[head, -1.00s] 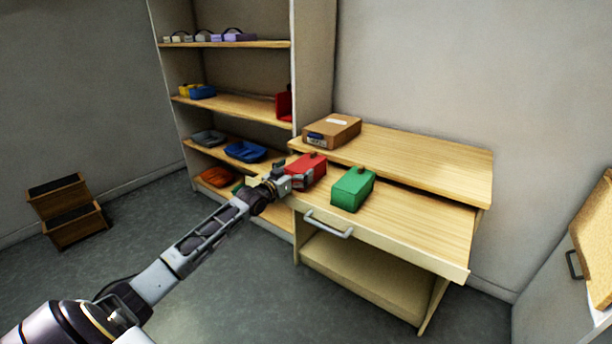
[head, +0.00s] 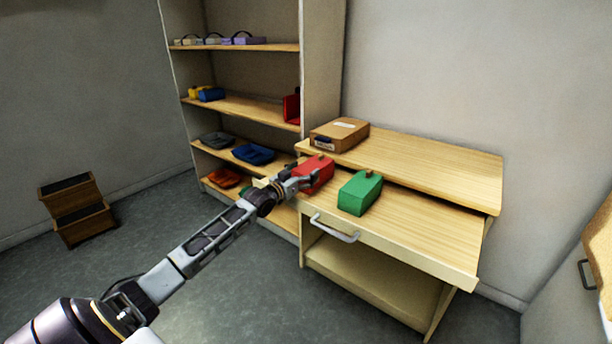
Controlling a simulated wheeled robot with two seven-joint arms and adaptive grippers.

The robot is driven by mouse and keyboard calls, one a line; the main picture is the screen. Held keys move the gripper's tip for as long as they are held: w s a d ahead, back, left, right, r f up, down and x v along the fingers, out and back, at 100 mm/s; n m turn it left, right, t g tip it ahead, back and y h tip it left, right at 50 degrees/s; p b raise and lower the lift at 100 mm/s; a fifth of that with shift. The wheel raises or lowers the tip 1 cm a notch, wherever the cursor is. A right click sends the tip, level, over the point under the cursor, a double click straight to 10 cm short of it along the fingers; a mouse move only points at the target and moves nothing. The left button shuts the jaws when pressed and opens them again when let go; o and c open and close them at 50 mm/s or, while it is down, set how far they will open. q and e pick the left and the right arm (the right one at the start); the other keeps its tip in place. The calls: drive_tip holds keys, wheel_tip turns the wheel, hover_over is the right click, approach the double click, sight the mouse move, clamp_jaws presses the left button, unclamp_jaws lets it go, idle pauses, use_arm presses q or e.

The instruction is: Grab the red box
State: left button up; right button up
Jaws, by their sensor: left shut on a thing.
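The red box (head: 319,172) is at the left end of the wooden desk, with a small brown knob on top. My left gripper (head: 304,181) reaches it from the left and is shut on it; the fingers cover its near left side. Whether the box touches the desk surface or is slightly raised, I cannot tell. A green box (head: 360,194) of similar shape stands just to its right on the desk's lower surface. My right gripper is not in view.
The desk (head: 425,235) has a drawer handle (head: 335,229) in front and a raised back shelf with a cardboard box (head: 339,135). A shelf unit (head: 322,75) with several bins stands behind left. A small step stool (head: 77,211) is at far left. Floor between is clear.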

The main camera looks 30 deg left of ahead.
use_arm(q)
drive_tip(key=shift+r, duration=0.5)
wheel_tip(320, 180, up, 7)
drive_tip(key=shift+p, duration=0.9)
drive_tip(key=shift+r, duration=0.85)
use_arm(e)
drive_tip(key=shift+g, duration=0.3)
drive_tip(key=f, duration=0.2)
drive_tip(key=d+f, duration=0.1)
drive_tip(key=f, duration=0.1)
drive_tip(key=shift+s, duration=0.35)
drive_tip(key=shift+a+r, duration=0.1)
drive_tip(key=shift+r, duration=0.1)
